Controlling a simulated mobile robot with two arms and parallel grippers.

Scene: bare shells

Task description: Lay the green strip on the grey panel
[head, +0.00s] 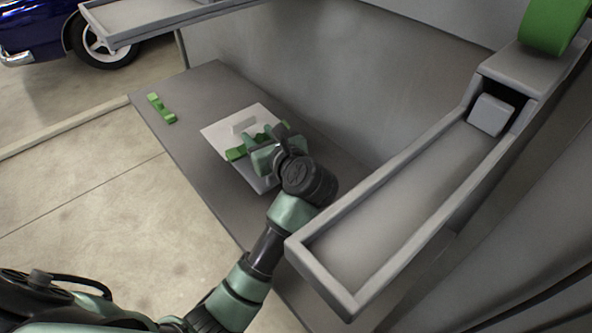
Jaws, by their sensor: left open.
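A second green piece (161,108) with raised ends lies apart on the bench, left of the panel. My right gripper is not in view.
Another tray (150,15) is at the top left.

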